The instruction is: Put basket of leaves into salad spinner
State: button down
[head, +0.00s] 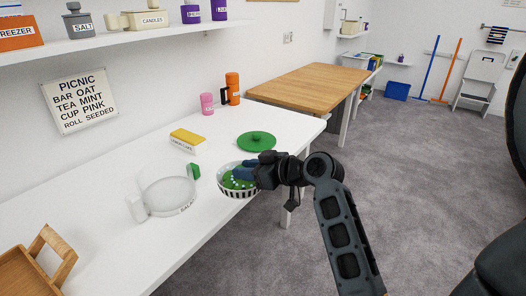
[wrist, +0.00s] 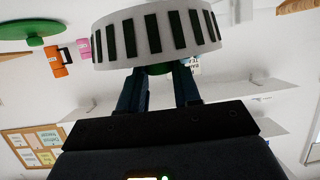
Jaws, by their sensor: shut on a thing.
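The basket of leaves (head: 236,194) is white with dark slots around its side and green leaves inside. My gripper (head: 246,173) reaches it from the right in the head view and is shut on it. In the wrist view the slotted basket (wrist: 157,34) fills the top, with my dark blue fingers (wrist: 160,76) at its lower edge. Whether it touches the table is unclear. The salad spinner bowl (head: 168,193) is clear, apparently empty and open-topped, left of the basket. A green round lid (head: 257,141) lies behind the basket.
The white table (head: 90,240) has free room in front of the bowl. A yellow-topped block (head: 187,137), a pink cup (head: 207,103) and an orange flask (head: 233,88) stand behind. A wooden tray (head: 32,262) is at the front left. A shelf (head: 120,42) hangs above.

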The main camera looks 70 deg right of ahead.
jog(key=w+a+f+n+y, duration=0.2)
jog(key=w+a, duration=0.3)
jog(key=a, duration=0.5)
jog(key=w+a+f+n+y, duration=0.1)
jog(key=w+a, duration=0.4)
jog(key=a, duration=0.6)
jog(key=w+a+f+n+y, duration=0.2)
jog(key=w+a+y, duration=0.2)
jog(key=a, duration=0.6)
jog(key=shift+w+a+f+n, duration=0.1)
jog(key=shift+w+f+n, duration=0.1)
jog(key=shift+w, duration=0.25)
jog(key=shift+w+a+f+n, duration=0.1)
jog(key=shift+w+f+n, duration=0.1)
jog(key=shift+w, duration=0.2)
jog(key=shift+d, duration=0.25)
jog(key=shift+s, duration=0.1)
